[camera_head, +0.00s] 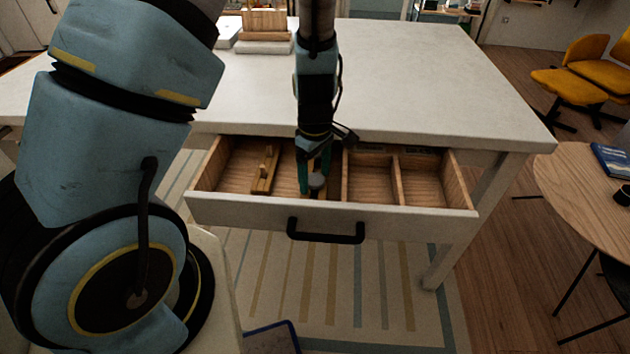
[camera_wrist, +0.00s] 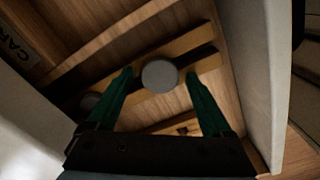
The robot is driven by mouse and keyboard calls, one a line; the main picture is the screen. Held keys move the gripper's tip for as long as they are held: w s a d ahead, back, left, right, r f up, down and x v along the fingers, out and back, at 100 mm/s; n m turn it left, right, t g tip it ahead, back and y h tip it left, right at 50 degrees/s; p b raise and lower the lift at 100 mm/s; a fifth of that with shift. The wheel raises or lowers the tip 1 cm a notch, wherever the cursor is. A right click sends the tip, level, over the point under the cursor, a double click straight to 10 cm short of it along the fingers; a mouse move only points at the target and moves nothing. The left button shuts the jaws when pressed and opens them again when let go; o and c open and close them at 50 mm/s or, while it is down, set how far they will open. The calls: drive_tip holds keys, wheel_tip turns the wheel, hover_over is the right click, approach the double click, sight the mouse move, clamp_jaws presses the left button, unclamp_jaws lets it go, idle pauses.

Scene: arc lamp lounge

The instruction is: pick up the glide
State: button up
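A round grey disc (camera_wrist: 160,76), which looks like the glide, shows in the wrist view between and just beyond my fingertips. Wooden bars with a dark groove (camera_wrist: 198,60) lie behind it; I cannot tell whether it is fixed to them. In the head view the grey disc (camera_head: 317,181) is inside the open drawer (camera_head: 240,209), at its middle. My gripper (camera_head: 314,186) points down into the drawer there. Its green fingers (camera_wrist: 160,84) stand apart on either side of the disc, with a small gap visible on each side.
A wooden piece with a knob (camera_head: 265,168) lies in the drawer's left part. Wooden dividers (camera_head: 396,180) split the right part into compartments that look empty. The white tabletop (camera_head: 420,75) overhangs the drawer's back.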

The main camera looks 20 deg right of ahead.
drive_tip(key=c, duration=1.2)
drive_tip(key=shift+r, duration=0.1)
